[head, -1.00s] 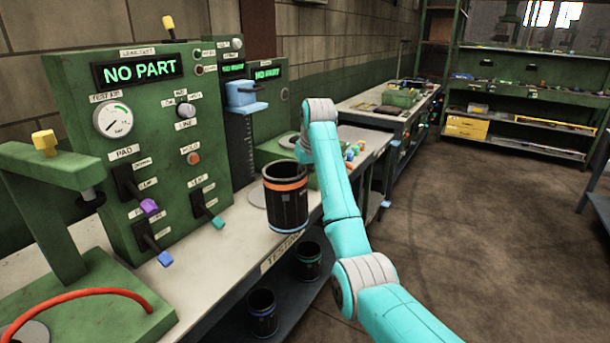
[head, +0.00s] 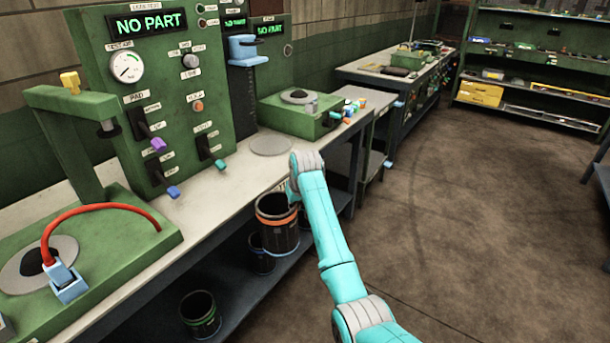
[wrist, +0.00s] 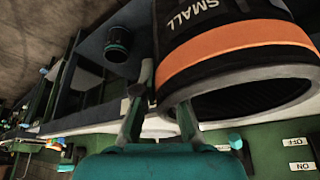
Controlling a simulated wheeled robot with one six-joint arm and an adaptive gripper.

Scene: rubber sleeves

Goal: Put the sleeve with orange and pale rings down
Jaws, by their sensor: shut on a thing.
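The black sleeve with an orange ring and a pale ring (head: 278,238) hangs upright in front of the bench's lower shelf, below the bench top's level. It fills the upper right of the wrist view (wrist: 240,50), where its orange band, open mouth and the word SMALL show. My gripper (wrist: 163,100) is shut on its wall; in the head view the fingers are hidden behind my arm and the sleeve. I cannot tell whether the sleeve's base touches anything.
The bench top (head: 225,185) has free room, with a grey disc (head: 270,146) on it. On the lower shelf stand a green-ringed sleeve (head: 200,316) and another dark sleeve (head: 261,258). A green block (head: 300,112) stands at the bench's far end.

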